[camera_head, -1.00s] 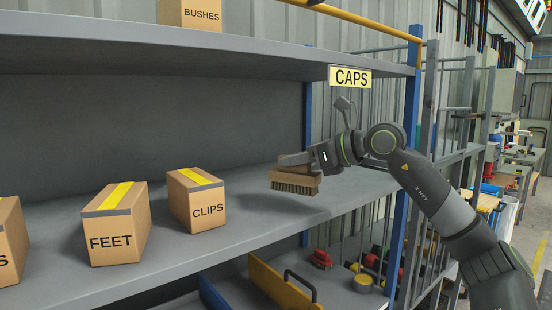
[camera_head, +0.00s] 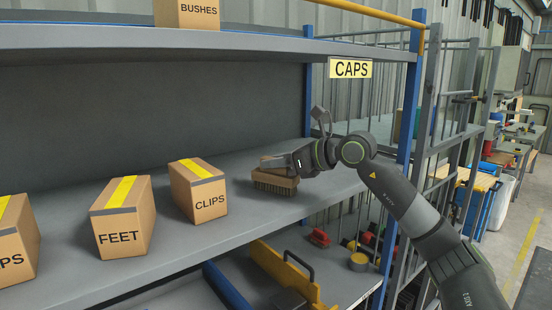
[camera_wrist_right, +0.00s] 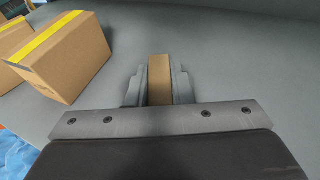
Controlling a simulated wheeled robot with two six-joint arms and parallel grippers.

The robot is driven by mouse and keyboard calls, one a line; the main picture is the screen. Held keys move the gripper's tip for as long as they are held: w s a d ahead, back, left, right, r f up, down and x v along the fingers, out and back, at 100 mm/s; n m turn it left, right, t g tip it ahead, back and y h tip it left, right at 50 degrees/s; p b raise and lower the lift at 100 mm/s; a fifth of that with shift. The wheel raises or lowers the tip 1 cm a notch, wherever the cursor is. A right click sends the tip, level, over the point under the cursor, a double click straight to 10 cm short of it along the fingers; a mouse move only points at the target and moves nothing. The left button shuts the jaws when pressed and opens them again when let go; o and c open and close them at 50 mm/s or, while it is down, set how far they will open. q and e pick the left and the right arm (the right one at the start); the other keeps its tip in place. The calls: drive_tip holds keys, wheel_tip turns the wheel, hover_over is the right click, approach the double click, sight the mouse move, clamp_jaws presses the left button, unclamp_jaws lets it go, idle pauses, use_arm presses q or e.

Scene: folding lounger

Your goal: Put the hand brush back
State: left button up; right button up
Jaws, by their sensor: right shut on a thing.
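The hand brush (camera_head: 275,182) has a brown wooden block with bristles pointing down. It is at the middle shelf, right of the CLIPS box (camera_head: 208,202). My right gripper (camera_head: 275,163) is shut on its wooden back. I cannot tell whether the bristles touch the shelf or hang just above it. In the right wrist view the brush's wooden back (camera_wrist_right: 160,80) shows between the two fingers, with grey shelf around it. My left gripper is not in view.
The middle shelf (camera_head: 330,190) also holds a FEET box (camera_head: 122,222) and another box (camera_head: 15,245) at left. A CAPS label (camera_head: 350,68) hangs on the upper shelf edge. A blue post (camera_head: 408,120) stands at right. Shelf around the brush is clear.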

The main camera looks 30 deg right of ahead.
drive_tip(key=shift+a, duration=0.1)
drive_tip(key=o, duration=0.9)
drive_tip(key=shift+s+d+b, duration=0.4)
drive_tip(key=shift+s+b, duration=0.05)
drive_tip(key=shift+b, duration=0.1)
drive_tip(key=b+v, duration=0.7)
drive_tip(key=v, duration=0.2)
drive_tip(key=shift+s, duration=0.15)
drive_tip(key=shift+b+v, duration=0.6)
drive_tip(key=shift+v, duration=0.2)
drive_tip(key=shift+r, duration=0.2)
